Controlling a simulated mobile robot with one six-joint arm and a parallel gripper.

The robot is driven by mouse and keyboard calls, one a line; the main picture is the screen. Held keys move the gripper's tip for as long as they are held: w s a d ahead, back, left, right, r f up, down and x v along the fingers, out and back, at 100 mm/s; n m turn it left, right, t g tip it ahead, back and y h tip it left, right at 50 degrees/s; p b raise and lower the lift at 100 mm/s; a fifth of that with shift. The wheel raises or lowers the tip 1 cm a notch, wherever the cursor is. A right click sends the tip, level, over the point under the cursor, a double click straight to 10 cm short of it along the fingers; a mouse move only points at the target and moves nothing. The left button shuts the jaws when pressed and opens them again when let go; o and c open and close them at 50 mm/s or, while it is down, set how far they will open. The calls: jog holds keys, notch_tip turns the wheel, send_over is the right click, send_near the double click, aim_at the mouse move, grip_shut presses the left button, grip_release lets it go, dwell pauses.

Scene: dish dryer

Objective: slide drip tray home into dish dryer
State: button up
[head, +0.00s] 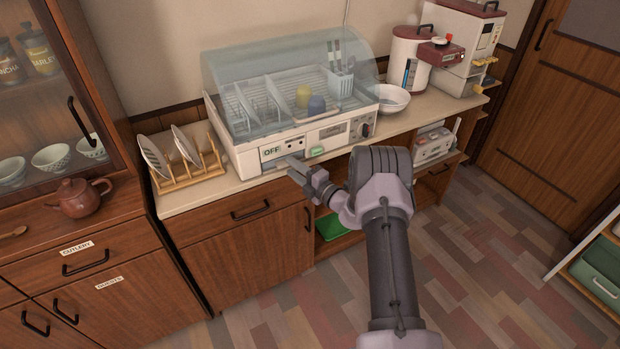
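The dish dryer (247,158) is a white unit with a clear domed cover, standing on the counter. Its front bears an "OFF" label, a green button and a dark knob. My gripper (289,166) is at the lower front of the dryer, just below the "OFF" label, reaching in from the right. A grey piece shows at the gripper's tip, but I cannot tell drip tray from finger there. The drip tray cannot be made out clearly, and how far it sits in or out is not visible. The fingers are too small to judge as open or shut.
A wooden rack (197,172) with plates stands left of the dryer. A white bowl (392,98) and a red-and-cream dispenser (410,60) are to its right. Cups (316,105) are under the cover. The counter (165,204) has a narrow bare strip in front. A teapot (80,197) sits at left.

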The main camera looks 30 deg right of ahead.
jog(key=p+v, duration=0.5)
jog(key=v, duration=1.1)
jog(key=s+a+r+n+g+y, duration=0.3)
jog(key=a+r+n+g, duration=0.3)
jog(key=a+r+n, duration=0.45)
jog(key=s+a+r+n+g+y, duration=0.3)
jog(key=a+r+n+g+y, duration=0.15)
jog(key=a+r+n, duration=0.65)
jog(key=s+a+r+n+g+h, duration=0.2)
jog(key=s+a+n, duration=0.2)
jog(key=s+n, duration=0.2)
jog(key=s+a+r+n+g+h, duration=0.2)
jog(key=s+a+n+g+h, duration=0.1)
jog(key=s+n, duration=0.25)
jog(key=s+d+r+n+t+h, duration=0.1)
jog(key=s+n+t+h, duration=0.1)
jog(key=s+n, duration=0.3)
jog(key=s+d+r+n+t+h, duration=0.2)
jog(key=s+n+h, duration=0.2)
jog(key=n, duration=0.4)
jog(key=shift+s+d, duration=0.15)
jog(key=shift+s, duration=0.7)
jog(key=shift+c, duration=0.2)
